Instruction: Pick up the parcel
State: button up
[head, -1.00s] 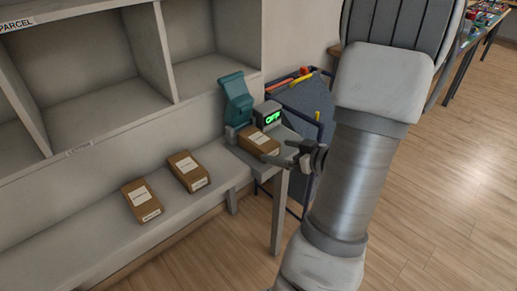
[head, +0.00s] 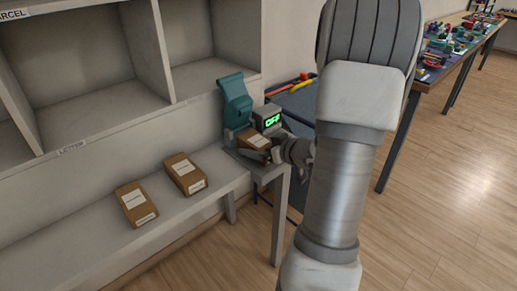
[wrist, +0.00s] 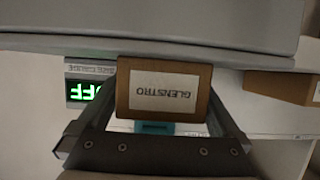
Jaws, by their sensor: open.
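A brown parcel (head: 253,139) with a white label lies on the small grey stand beside the green-lit display. In the wrist view its labelled end (wrist: 165,92) faces the camera, upside down, with letters like "GLENSTRO". My gripper (head: 271,154) is at the right side of this parcel. In the wrist view my open fingers (wrist: 163,105) reach along both sides of it; I cannot tell if they touch it. Two more brown parcels lie on the bench, one nearer the stand (head: 185,174) and one further left (head: 136,203).
The display (head: 268,119) reads "OFF" in green. A teal device (head: 236,102) stands behind the parcel. Grey shelves (head: 85,125) rise above the bench (head: 90,245). A cluttered table (head: 430,75) is at the upper right. The wooden floor at right is clear.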

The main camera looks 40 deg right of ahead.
aim_at(259, 141)
jog(key=c, duration=1.4)
jog(key=shift+r+p, duration=0.4)
jog(key=shift+r, duration=0.2)
notch_tip(259, 141, up, 3)
jog(key=shift+r+p, duration=0.1)
jog(key=shift+p, duration=0.8)
jog(key=s+d+r+p, duration=0.4)
jog(key=s+d+r, duration=0.2)
jog(key=s+d, duration=0.2)
jog(key=shift+s+r+p, duration=0.3)
jog(key=shift+p, duration=0.05)
